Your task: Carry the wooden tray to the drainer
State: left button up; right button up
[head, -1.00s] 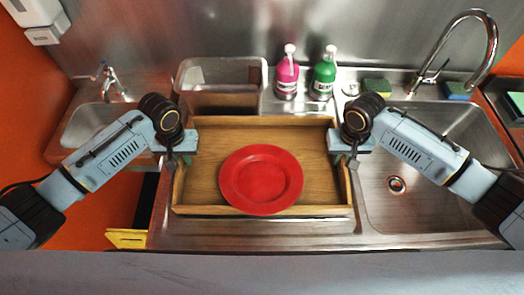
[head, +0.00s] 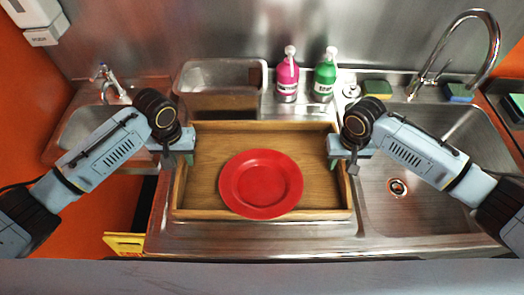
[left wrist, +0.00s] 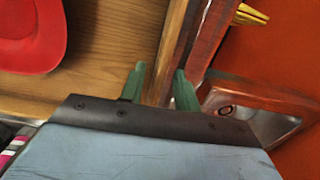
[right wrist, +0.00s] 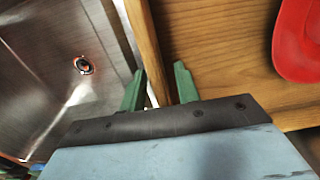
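The wooden tray (head: 322,180) lies level on the ribbed steel drainer (head: 260,233), left of the sink bowl. A red plate (head: 261,184) sits on it, near the front. My left gripper (head: 188,158) is at the tray's left wall; in the left wrist view its green fingers (left wrist: 160,82) stand apart on either side of the wall. My right gripper (head: 340,158) is at the right wall; in the right wrist view its fingers (right wrist: 158,80) also straddle the wall, with a gap on the inner side. Both look open. The fingertips are partly hidden in the head view.
A steel bin (head: 220,90) and pink (head: 287,77) and green (head: 324,76) bottles stand behind the tray. The sink bowl (head: 430,195) with a tall tap (head: 488,50) is at right. A small basin (head: 85,128) is at left, and a yellow object (head: 124,243) lies low left.

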pick_arm(q)
notch_tip(320, 180, up, 9)
jog(key=shift+r, duration=0.2)
pick_arm(e)
jog(key=shift+r, duration=0.15)
notch_tip(320, 180, up, 12)
jog(key=shift+f, duration=0.2)
dwell(0.5)
